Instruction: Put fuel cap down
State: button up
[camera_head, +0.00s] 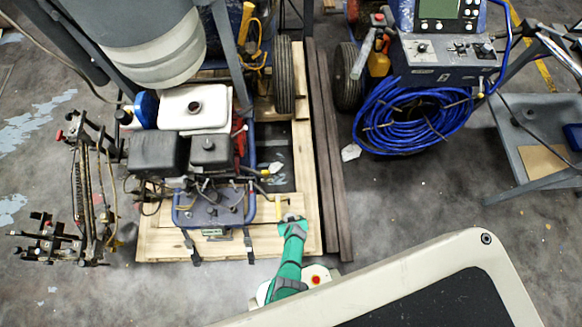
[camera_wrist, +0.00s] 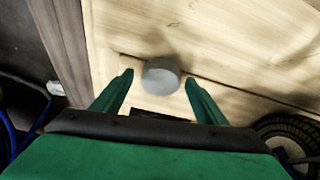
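The fuel cap (camera_wrist: 160,77) is a small grey round disc in the wrist view. It appears to rest on the pale wooden pallet (camera_wrist: 225,35), with a shadow beside it. My gripper (camera_wrist: 158,78) has its two green fingers spread on either side of the cap, with a gap visible at each side. In the head view my gripper (camera_head: 292,219) is low over the pallet's front right corner (camera_head: 308,235); the cap is hard to make out there. The white fuel tank (camera_head: 180,112) on the line striper shows a dark round filler opening.
The line striper's engine (camera_head: 211,150) and frame stand on the pallet left of my gripper. Dark beams (camera_head: 328,150) run along the pallet's right side. A coiled blue hose (camera_head: 410,115) hangs on another machine at upper right. Bare concrete floor lies right of the beams.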

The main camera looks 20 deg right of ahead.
jog(key=shift+r, duration=0.15)
jog(key=shift+a+r, duration=0.25)
jog(key=shift+r, duration=0.3)
jog(key=s+a+r+t+h, duration=0.1)
jog(key=s+a+r, duration=0.15)
jog(key=r, duration=0.65)
jog(key=s+a+r+t, duration=0.1)
jog(key=s+a+r, duration=0.15)
jog(key=r, duration=0.55)
jog(key=s+a+r+t+h, duration=0.1)
jog(key=s+a+r, duration=0.15)
jog(key=r, duration=0.65)
jog(key=s+r+t+y, duration=0.1)
jog(key=r+t, duration=0.3)
jog(key=r, duration=1.3)
jog(key=s+r+n+t+y, duration=0.1)
jog(key=s+r+t, duration=0.2)
jog(key=r, duration=1.5)
jog(key=shift+s+a+r+t+y, duration=0.2)
jog(key=shift+a+r+t+y, duration=0.15)
jog(key=shift+t+y, duration=0.05)
